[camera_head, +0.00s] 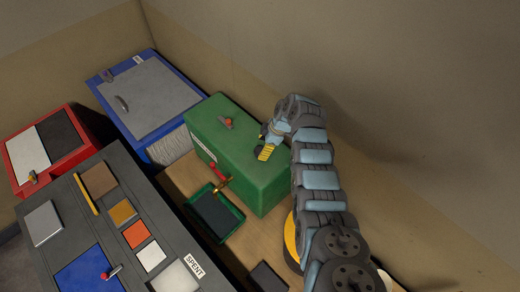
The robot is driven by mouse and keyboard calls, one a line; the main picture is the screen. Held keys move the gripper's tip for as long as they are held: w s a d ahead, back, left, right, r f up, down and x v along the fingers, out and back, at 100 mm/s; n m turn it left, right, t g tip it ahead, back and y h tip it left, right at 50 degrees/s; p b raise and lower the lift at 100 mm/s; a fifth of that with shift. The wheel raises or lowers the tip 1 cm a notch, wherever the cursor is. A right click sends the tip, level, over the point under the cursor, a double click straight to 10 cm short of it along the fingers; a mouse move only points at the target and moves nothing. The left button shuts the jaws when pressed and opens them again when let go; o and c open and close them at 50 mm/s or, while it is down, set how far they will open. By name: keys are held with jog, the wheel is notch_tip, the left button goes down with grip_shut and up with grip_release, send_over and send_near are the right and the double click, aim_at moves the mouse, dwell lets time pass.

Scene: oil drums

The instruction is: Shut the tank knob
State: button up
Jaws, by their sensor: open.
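A green tank (250,165) stands on a wooden surface in the middle of the head view. A small orange-red knob (226,122) on a grey base sits on its top. A red-handled tap (218,171) with a brass-coloured body sticks out of its front, above a green tray (236,213) with a dark inside. My gripper (261,147), with a yellow-striped finger, is open over the right part of the tank's top, apart from both the knob and the tap. I cannot tell whether it touches the tank.
A blue bin (185,91) with a grey lid stands behind left, a red box (74,115) at the far left. A wall (420,130) rises behind my arm.

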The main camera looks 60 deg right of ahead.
aim_at(260, 152)
jog(key=shift+x, duration=1.35)
jog(key=c, duration=1.2)
